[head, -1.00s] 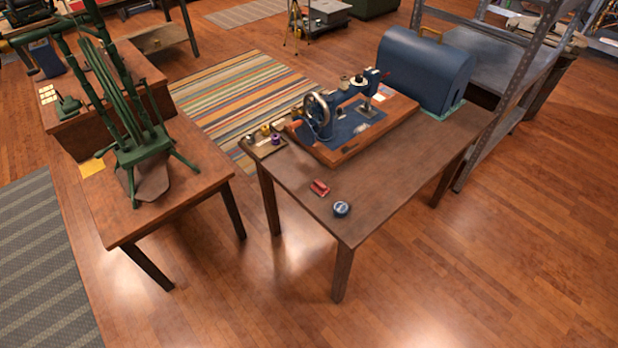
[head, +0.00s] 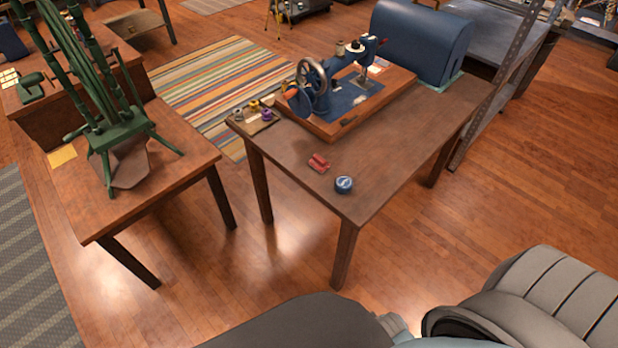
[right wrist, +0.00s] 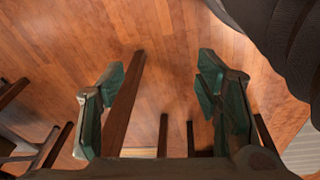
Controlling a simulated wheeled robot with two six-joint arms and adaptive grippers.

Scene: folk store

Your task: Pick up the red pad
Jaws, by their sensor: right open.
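The red pad (head: 318,163) lies on the brown wooden table (head: 385,170) near its front left part, in the head view. A small round blue tin (head: 344,185) sits just to its right and nearer to me. My right gripper (right wrist: 160,100) shows in the right wrist view with its two green-padded fingers wide apart and nothing between them. Behind the fingers are wood floor and table legs; the red pad is not seen there. My left gripper is not in view.
A blue sewing machine (head: 318,95) on a wooden base stands behind the pad, with thread spools (head: 254,105) at the left edge. A blue case (head: 420,42) stands at the back. A second table (head: 180,172) with a green stand is on the left. The table's front corner is clear.

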